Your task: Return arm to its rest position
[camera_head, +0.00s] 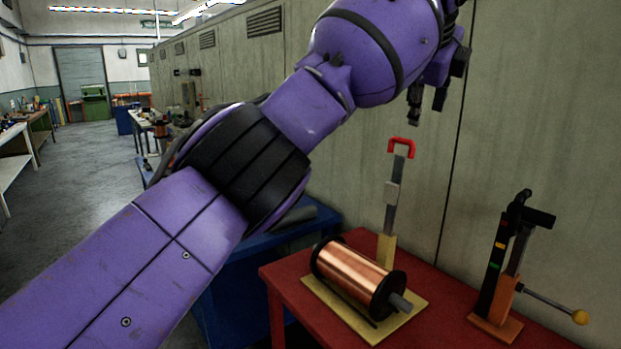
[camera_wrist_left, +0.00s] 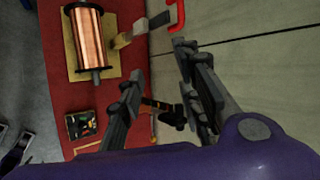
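My left arm (camera_head: 240,170) is purple and crosses the head view from the lower left to the top. Its gripper (camera_head: 427,111) hangs high in front of the grey wall panels, above the red table (camera_head: 285,288). In the left wrist view the two fingers (camera_wrist_left: 160,66) stand apart with nothing held between them. The gripper is clear of the copper spool (camera_head: 352,271), which lies on a yellow base plate on the table; the spool also shows in the left wrist view (camera_wrist_left: 89,40). My right gripper is not in view.
A lever with a red handle (camera_head: 401,147) stands behind the spool. A black and orange lever device (camera_head: 497,270) with a yellow knob (camera_head: 580,317) stands at the right. A blue cabinet (camera_head: 235,295) stands left of the table. The aisle floor (camera_head: 85,190) is open at the left.

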